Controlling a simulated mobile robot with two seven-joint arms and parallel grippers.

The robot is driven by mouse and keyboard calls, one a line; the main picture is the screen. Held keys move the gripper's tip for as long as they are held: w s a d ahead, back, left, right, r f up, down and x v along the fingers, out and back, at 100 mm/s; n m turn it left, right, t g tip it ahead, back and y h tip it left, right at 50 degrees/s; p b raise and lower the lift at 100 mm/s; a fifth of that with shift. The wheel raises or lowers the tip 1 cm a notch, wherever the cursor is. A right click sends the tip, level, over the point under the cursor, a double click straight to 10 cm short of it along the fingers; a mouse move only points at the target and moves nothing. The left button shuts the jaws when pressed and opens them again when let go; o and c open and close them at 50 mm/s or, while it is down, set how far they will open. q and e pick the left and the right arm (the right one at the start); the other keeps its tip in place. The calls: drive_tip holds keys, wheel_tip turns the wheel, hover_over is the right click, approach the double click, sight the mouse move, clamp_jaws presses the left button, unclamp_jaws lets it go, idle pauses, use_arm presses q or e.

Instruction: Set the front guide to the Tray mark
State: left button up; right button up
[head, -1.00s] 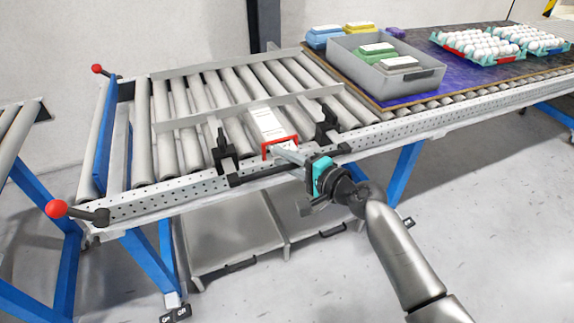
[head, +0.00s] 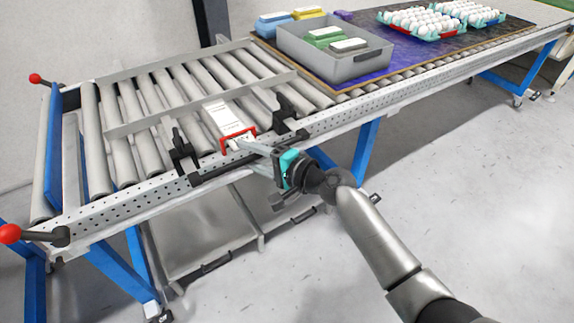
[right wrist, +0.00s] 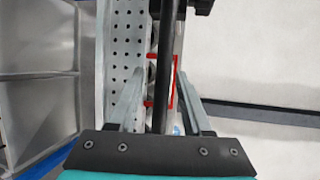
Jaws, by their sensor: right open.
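The front guide (head: 150,122) is a long grey rail lying across the rollers, with black clamps (head: 181,149) near the conveyor's front edge. A white marked plate (head: 226,117) lies behind a red frame (head: 222,146) at this edge; its lettering is too small to read. My right gripper (head: 240,146) is at the red frame, its fingers pointing at it. In the right wrist view the open fingers (right wrist: 162,85) stand either side of a black bar (right wrist: 165,70), with the red frame (right wrist: 174,88) beyond; I cannot tell whether they touch. My left gripper is out of view.
A second grey rail (head: 170,62) runs along the back of the rollers. Red-knobbed levers (head: 10,233) stick out at the left. The floor in front is clear.

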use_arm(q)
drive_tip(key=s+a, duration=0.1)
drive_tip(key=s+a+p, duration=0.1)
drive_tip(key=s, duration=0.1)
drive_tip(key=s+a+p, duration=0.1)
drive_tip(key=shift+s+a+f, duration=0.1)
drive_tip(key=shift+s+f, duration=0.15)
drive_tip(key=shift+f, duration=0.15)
use_arm(e)
drive_tip(key=v, duration=1.3)
drive_tip(key=shift+s+d, duration=0.2)
drive_tip(key=shift+d, duration=0.05)
